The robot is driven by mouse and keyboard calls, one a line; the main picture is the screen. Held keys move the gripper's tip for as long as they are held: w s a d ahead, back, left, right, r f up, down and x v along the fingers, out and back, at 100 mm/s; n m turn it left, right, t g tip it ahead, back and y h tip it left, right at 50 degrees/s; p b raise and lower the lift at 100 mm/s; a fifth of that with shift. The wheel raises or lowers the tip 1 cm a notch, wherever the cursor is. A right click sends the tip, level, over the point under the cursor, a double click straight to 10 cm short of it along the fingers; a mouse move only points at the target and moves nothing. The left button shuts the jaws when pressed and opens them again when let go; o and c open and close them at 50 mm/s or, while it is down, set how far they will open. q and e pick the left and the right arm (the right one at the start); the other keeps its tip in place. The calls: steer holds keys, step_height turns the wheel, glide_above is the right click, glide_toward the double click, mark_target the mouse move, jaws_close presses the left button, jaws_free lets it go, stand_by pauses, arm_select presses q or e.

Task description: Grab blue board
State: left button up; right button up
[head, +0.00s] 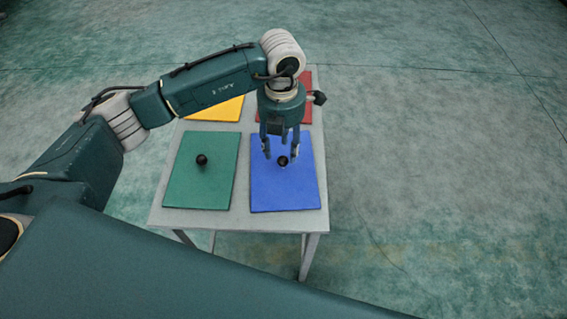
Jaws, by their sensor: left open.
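The blue board (284,192) lies flat on the near right part of a small grey table. A black round knob (283,161) stands up from its upper middle. My left gripper (281,155) points down over the blue board, with its fingers apart on either side of the knob. Whether the fingers touch the knob or the board cannot be told. My right gripper is not in view.
A green board (200,185) with a black knob lies left of the blue one. A yellow board (220,110) and a red board (299,111) lie behind, partly hidden by my left arm. The table (170,216) has narrow bare edges, with open floor around it.

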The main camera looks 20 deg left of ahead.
mark_target(283, 158)
arm_select(q)
steer(key=shift+f, duration=0.55)
steer(key=shift+w+f, duration=0.1)
steer(key=shift+f, duration=0.2)
step_height(283, 158, down, 4)
steer(key=shift+w+f+p, duration=0.1)
steer(key=shift+f+p, duration=0.1)
steer(key=shift+p, duration=0.6)
steer(key=shift+f, duration=0.35)
steer(key=shift+c, duration=0.5)
steer(key=c, duration=0.9)
jaws_close()
steer(key=shift+w, duration=0.1)
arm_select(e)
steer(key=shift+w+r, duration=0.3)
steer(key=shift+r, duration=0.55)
